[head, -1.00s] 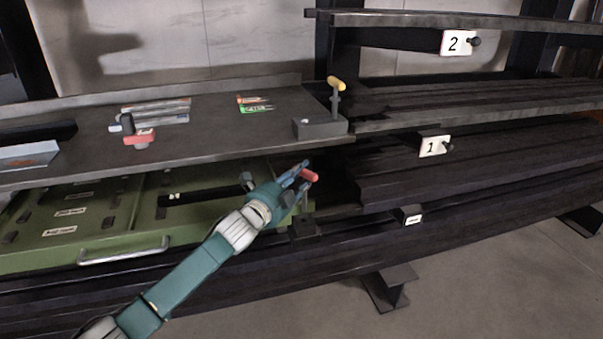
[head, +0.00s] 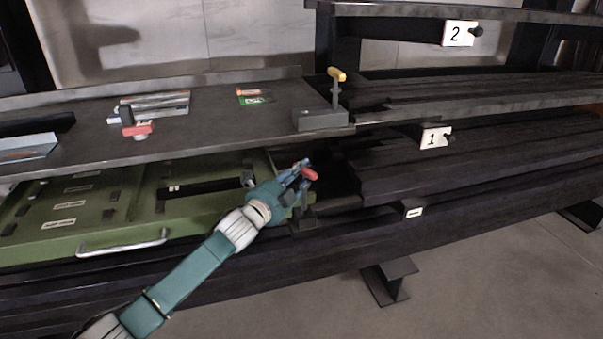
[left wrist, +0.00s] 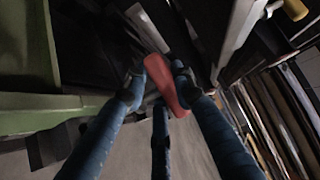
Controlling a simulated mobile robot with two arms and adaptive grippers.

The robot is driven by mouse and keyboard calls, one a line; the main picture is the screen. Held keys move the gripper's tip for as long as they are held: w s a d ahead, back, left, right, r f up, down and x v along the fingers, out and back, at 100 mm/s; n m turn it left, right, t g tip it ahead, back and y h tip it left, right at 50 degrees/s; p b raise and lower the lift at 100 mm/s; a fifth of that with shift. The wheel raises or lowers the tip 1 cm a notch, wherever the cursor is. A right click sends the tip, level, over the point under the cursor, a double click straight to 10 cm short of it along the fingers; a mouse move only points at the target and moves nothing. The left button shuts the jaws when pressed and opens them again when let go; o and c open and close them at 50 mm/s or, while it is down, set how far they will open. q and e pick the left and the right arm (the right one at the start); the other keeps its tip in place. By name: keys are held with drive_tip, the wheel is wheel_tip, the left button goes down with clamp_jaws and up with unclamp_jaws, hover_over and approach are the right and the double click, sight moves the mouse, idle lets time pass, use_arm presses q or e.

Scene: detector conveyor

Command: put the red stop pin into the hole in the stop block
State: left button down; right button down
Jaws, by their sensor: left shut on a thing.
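The red stop pin (head: 310,174) is held between the fingers of my left gripper (head: 303,171), beyond the right end of the green panel. In the left wrist view the pin (left wrist: 166,83) lies slanted between the blue fingers (left wrist: 158,85), which are shut on it. A dark block (head: 304,224) on the rail just below the gripper looks like the stop block. Its hole cannot be made out, and the arm partly covers the area. The pin appears above and apart from this block. My right gripper is not in view.
The green panel (head: 60,242) with a metal handle (head: 122,246) lies left of the gripper. A grey shelf (head: 215,128) overhangs behind, carrying a yellow-handled lever block (head: 320,121) and a red-based tool (head: 137,131). Dark rails (head: 450,185) run right, with number plates 1 (head: 434,138) and 2 (head: 458,33).

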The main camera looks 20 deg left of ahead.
use_arm(q)
drive_tip(key=shift+f, duration=0.1)
idle(0.6)
drive_tip(key=shift+f, duration=0.3)
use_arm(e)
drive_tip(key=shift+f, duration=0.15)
use_arm(q)
drive_tip(key=shift+f+b, duration=0.75)
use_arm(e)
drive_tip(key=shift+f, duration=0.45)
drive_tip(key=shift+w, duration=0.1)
use_arm(q)
drive_tip(key=shift+f, duration=0.35)
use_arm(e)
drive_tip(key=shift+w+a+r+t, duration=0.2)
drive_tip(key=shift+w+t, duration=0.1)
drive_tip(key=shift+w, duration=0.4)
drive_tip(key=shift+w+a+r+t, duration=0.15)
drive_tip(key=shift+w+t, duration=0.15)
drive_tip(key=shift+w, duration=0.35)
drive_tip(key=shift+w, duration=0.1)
use_arm(q)
drive_tip(key=shift+f, duration=0.1)
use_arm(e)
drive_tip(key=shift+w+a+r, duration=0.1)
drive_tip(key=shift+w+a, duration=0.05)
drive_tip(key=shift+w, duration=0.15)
use_arm(q)
drive_tip(key=shift+b, duration=0.3)
